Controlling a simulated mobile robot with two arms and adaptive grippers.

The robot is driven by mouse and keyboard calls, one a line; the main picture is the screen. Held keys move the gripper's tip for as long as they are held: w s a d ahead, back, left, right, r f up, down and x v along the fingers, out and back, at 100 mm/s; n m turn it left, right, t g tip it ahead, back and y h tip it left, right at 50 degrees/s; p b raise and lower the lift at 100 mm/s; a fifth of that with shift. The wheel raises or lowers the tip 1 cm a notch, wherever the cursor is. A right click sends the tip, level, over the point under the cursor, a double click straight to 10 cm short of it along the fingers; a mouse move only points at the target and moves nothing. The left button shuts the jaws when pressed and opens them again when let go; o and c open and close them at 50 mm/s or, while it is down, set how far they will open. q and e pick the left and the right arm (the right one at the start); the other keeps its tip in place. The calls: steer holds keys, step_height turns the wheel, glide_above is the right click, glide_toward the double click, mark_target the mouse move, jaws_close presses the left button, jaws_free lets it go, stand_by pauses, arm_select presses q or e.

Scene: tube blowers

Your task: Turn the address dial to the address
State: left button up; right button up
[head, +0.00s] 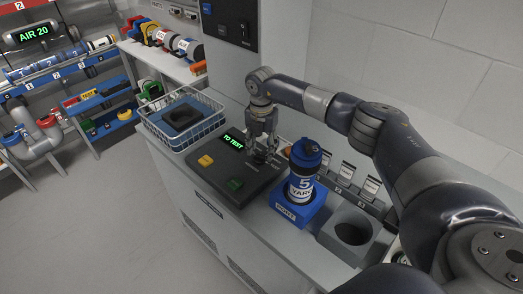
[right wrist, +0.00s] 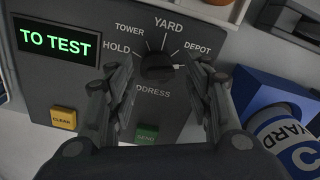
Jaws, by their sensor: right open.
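The address dial (right wrist: 157,68) is a black knob on a dark grey panel, ringed by the labels HOLD, TOWER, YARD and DEPOT. A small white mark on its rim points right, below DEPOT; any label there is hidden by my finger. The green display (right wrist: 57,43) reads TO TEST. My right gripper (right wrist: 157,85) is open, its fingers on either side of the dial and apart from it. In the head view my right gripper (head: 262,143) points down over the panel and partly covers the dial. A blue carrier (head: 303,172) labelled 5 YARD stands upright in a blue holder (head: 298,212). My left gripper is out of view.
On the panel are a yellow CLEAR button (right wrist: 64,118) and a green SEND button (right wrist: 147,133). A white wire basket (head: 208,137) holding a dark tray sits left of the panel. A grey holder with a round opening (head: 330,238) stands right of the blue holder.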

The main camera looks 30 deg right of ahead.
mark_target(261, 155)
step_height(261, 155, up, 11)
stand_by(0.3)
steer(key=shift+f, duration=0.2)
